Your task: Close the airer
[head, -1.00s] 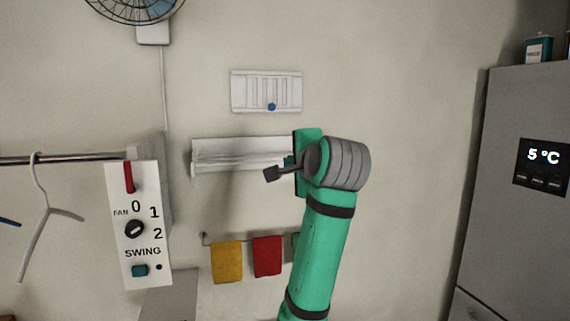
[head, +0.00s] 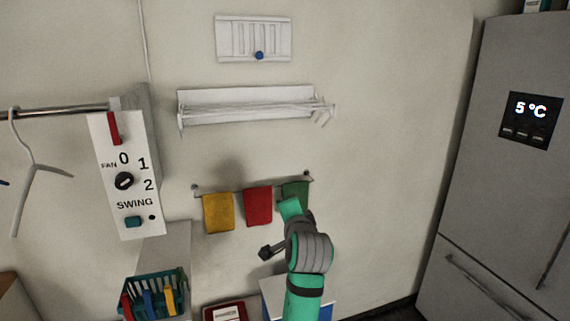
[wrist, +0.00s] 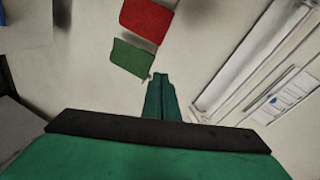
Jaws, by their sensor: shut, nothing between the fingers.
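The airer (head: 232,98) is a white wall-mounted rack with a back panel and thin rails, below a vent-like panel. Its rails lie close to the panel, and short angled arms (head: 324,110) stick out at its right end. In the wrist view the airer (wrist: 245,60) runs diagonally at the right. My gripper (head: 289,208) is green and sits well below the airer, in front of the green cloth. In the wrist view my gripper's fingers (wrist: 160,78) are together, empty and apart from the airer.
Yellow (head: 218,213), red (head: 258,206) and green (head: 296,192) cloths hang on a rail below the airer. A fan switch box (head: 125,180) is at the left and a grey fridge (head: 490,150) at the right. The wall between airer and fridge is bare.

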